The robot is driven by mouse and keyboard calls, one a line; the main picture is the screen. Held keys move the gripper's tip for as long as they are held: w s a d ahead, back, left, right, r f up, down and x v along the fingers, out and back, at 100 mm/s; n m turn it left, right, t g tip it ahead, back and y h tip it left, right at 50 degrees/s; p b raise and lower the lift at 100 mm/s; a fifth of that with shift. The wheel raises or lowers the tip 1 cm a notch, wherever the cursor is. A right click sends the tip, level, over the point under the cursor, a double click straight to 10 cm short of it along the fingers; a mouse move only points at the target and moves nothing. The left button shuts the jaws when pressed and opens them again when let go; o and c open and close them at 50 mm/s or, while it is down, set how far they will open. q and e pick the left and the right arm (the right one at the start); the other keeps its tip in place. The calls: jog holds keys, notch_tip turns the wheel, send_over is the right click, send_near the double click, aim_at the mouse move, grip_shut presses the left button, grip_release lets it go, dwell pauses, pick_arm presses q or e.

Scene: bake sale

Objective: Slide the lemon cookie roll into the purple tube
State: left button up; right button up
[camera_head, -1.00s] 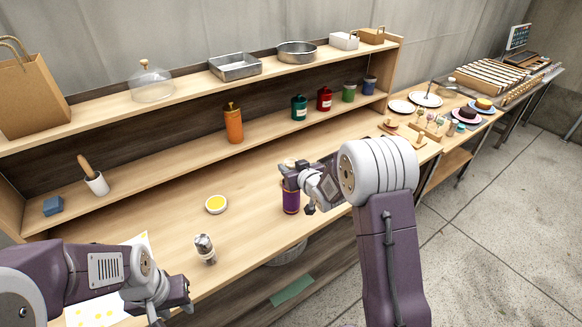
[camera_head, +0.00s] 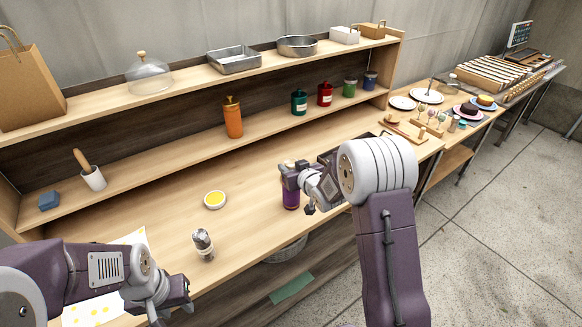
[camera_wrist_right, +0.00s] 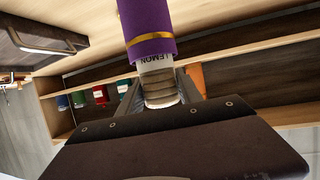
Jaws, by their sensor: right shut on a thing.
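The purple tube (camera_head: 290,198) stands upright on the wooden counter, directly below my right gripper (camera_head: 291,172). In the right wrist view the purple tube (camera_wrist_right: 148,32) has a gold band near its rim. The lemon cookie roll (camera_wrist_right: 158,82), a clear sleeve of pale cookies with a LEMON label, is between my right fingers, shut on it. The label end meets the tube's mouth and lines up with it; how deep it sits inside is hidden. My left gripper (camera_head: 176,296) is low at the counter's front edge, away from the tube; its jaw gap is unclear.
A round yellow-topped dish (camera_head: 215,200) and a metal-topped shaker (camera_head: 203,243) stand on the counter left of the tube. A dark tray-like thing (camera_head: 341,152) lies behind my right gripper. A shelf (camera_head: 180,148) with bottles runs along the back.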

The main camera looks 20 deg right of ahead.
jog(key=shift+f, duration=0.35)
jog(key=o, duration=1.1)
jog(key=shift+c, duration=0.2)
jog(key=v, duration=0.9)
jog(key=shift+b, duration=0.4)
